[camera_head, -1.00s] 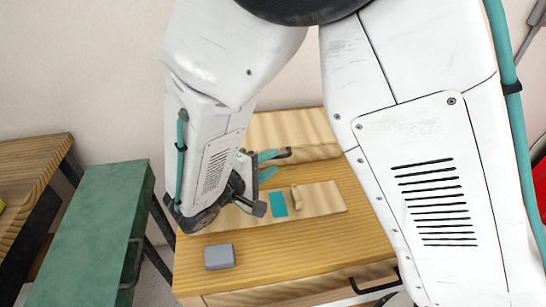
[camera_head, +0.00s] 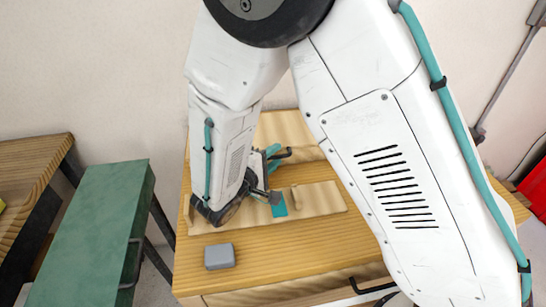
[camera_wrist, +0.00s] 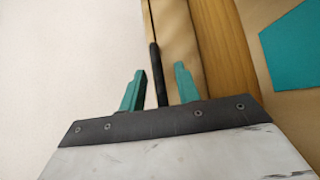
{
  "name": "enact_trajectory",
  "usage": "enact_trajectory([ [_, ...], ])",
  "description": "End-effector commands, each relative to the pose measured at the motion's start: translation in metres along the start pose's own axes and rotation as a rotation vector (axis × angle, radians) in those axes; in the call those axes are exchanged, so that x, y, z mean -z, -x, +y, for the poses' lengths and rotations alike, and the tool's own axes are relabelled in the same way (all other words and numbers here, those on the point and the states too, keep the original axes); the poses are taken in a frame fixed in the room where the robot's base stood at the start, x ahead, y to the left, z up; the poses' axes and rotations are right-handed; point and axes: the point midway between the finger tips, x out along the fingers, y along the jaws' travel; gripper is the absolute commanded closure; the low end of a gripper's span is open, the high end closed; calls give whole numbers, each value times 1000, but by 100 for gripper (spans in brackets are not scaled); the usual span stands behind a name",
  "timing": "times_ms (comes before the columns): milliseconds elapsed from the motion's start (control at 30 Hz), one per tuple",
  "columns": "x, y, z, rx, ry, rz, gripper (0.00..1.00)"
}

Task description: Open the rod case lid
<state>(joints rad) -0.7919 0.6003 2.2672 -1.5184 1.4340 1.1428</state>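The rod case (camera_head: 290,128) is pale wood and stands at the back of the wooden table. Its lid looks down; in the wrist view the case front (camera_wrist: 180,45) is a pale strip with a thin lid edge. A dark bar handle (camera_wrist: 153,70) runs along that edge; part of it also shows in the head view (camera_head: 282,155). My gripper (camera_wrist: 160,85) has two teal fingers, apart, with the handle appearing between them. I cannot tell whether either finger touches it. In the head view my forearm partly hides the gripper and case.
A grey block (camera_head: 219,257) sits near the table's front left. A green cabinet (camera_head: 100,220) stands left. A wall is close behind.

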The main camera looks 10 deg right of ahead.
Motion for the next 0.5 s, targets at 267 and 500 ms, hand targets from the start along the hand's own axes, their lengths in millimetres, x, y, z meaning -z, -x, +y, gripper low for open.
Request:
enact_trajectory([
  [267,0,0,0,1,1,0,100],
  [500,-1,1,0,9,7,0,100],
])
